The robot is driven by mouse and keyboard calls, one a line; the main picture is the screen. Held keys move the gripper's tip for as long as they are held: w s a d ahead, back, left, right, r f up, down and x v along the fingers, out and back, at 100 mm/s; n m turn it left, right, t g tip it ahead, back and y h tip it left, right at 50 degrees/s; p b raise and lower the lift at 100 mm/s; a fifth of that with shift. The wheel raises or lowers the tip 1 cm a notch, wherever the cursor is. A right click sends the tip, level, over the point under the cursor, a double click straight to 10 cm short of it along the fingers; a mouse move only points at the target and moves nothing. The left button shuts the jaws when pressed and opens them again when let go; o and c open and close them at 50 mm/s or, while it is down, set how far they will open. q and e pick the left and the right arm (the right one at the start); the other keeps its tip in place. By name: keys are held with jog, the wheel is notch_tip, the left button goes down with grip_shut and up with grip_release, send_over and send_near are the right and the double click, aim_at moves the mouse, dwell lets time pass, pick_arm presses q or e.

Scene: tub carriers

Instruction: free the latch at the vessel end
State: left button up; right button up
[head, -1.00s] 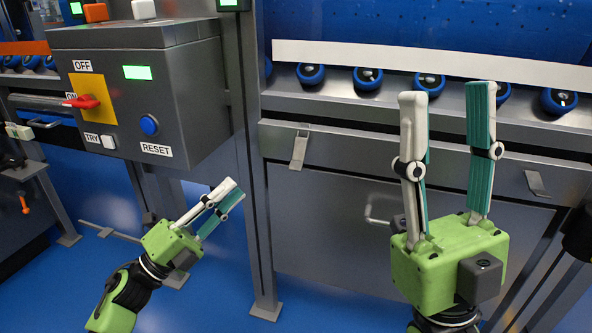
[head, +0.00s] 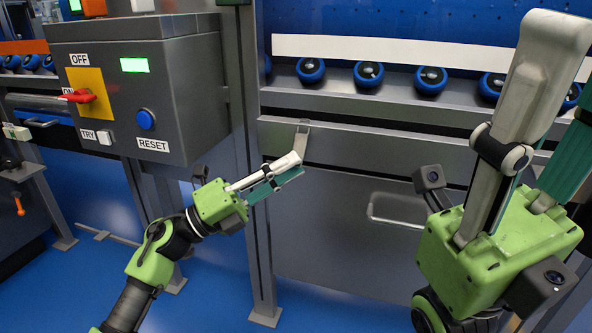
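A small bent metal latch (head: 304,136) hangs at the left end of the grey front rail (head: 380,148) in the head view. My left gripper (head: 299,164) points up and right, with its white and teal fingers close together. Its tips overlap the latch's lower end in the picture; I cannot tell whether they touch it. My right gripper (head: 566,85) stands large at the right with fingers pointing up and spread apart, nothing seen between them. The right end of the rail is mostly hidden behind it.
A grey control box (head: 185,125) with a red switch (head: 86,96) and blue button (head: 146,120) stands left, above my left arm. An upright post (head: 250,190) is behind my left wrist. A panel with a handle (head: 395,222) lies below the rail. Blue rollers (head: 369,74) line the top.

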pick_arm(q)
jog(key=shift+x, duration=1.05)
